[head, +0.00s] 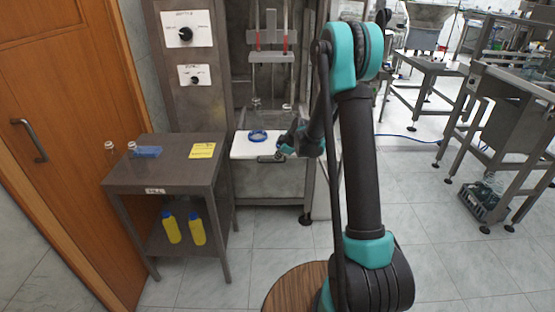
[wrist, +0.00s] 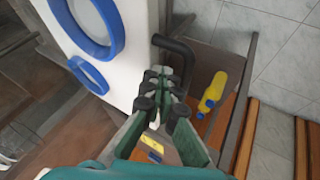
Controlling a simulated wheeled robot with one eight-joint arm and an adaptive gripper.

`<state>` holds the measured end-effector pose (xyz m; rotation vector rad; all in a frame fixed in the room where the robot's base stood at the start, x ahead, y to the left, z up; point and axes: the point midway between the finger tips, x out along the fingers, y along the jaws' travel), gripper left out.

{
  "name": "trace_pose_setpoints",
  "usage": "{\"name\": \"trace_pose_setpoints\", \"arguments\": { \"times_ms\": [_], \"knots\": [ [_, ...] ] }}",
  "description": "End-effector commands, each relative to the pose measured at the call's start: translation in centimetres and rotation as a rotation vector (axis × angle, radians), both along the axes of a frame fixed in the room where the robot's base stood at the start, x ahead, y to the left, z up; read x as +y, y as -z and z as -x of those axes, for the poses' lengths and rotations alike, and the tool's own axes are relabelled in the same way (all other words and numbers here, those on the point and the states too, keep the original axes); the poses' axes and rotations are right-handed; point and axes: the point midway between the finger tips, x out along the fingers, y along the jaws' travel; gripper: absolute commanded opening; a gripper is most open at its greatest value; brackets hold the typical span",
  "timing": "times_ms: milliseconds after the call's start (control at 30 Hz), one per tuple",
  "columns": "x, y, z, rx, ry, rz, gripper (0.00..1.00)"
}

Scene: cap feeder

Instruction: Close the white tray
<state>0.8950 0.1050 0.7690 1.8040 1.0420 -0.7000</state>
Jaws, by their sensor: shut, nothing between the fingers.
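The white tray (head: 243,151) sticks out from the front of the metal machine, with a blue ring on its top. In the wrist view the tray (wrist: 128,75) fills the upper left, with two blue rings showing there. A dark bent handle (wrist: 178,48) sits at the tray's edge. My gripper (head: 281,147) is at the tray's right end in the head view. In the wrist view its fingers (wrist: 160,84) are shut and empty, close to the handle and tray edge. I cannot tell whether they touch.
A dark side table (head: 172,173) stands left of the tray, holding a blue item (head: 147,152) and a yellow label (head: 202,150). Two yellow bottles (head: 184,228) are on its lower shelf. A wooden door (head: 60,130) is at far left.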

Motion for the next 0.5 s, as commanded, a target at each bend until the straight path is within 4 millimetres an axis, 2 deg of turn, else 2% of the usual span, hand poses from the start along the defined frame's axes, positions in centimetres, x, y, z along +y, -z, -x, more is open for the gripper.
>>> {"name": "trace_pose_setpoints", "arguments": {
  "times_ms": [500],
  "knots": [
    [-0.4,0.0,-9.7,-0.001,0.000,0.000,0.00]
  ]
}}
